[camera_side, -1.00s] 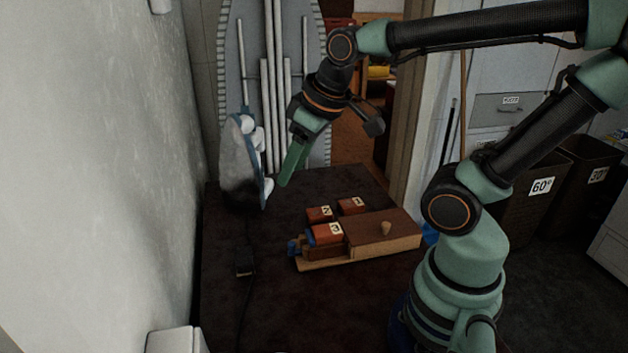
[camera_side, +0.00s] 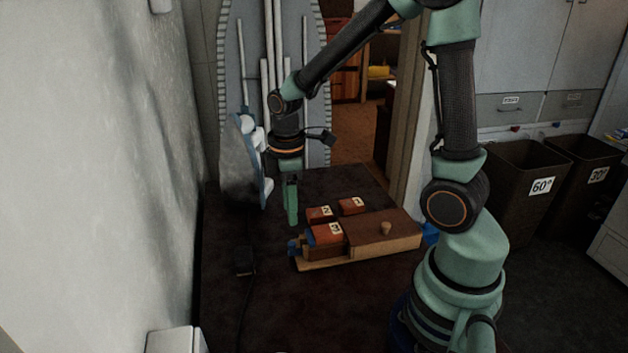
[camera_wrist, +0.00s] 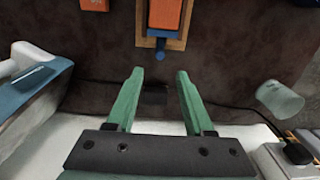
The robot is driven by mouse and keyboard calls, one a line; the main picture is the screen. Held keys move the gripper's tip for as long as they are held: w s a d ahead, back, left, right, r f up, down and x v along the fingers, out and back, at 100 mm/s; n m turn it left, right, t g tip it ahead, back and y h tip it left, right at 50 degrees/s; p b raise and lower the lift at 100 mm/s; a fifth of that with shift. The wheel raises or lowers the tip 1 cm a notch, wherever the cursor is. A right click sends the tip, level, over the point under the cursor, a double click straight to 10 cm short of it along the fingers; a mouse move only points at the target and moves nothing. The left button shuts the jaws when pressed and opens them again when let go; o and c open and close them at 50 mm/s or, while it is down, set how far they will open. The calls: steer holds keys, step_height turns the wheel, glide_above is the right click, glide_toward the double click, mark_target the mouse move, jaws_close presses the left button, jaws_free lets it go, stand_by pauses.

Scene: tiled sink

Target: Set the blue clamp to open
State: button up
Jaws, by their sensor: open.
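The blue clamp (camera_side: 293,247) sits at the left end of a wooden board (camera_side: 318,264), beside the red block labelled 3 (camera_side: 327,232). In the wrist view its blue piece (camera_wrist: 160,47) shows below an orange-red block (camera_wrist: 165,14), ahead of my fingertips. Whether the clamp is open or closed is too small to tell. My gripper (camera_side: 291,220) points down, above and behind the clamp, apart from it. In the wrist view its two green fingers (camera_wrist: 161,73) are spread with nothing between them.
A wooden box with a knob (camera_side: 385,240) fills the board's right end. Red blocks 2 (camera_side: 319,214) and 1 (camera_side: 352,206) stand behind it. An iron (camera_side: 240,165) stands upright at left; a dark plug (camera_side: 245,262) lies on the table. The table's front is mostly clear.

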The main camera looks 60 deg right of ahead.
mark_target(292, 243)
step_height(292, 243, down, 9)
steer(key=shift+r, duration=0.1)
stand_by(0.4)
jaws_close()
stand_by(1.3)
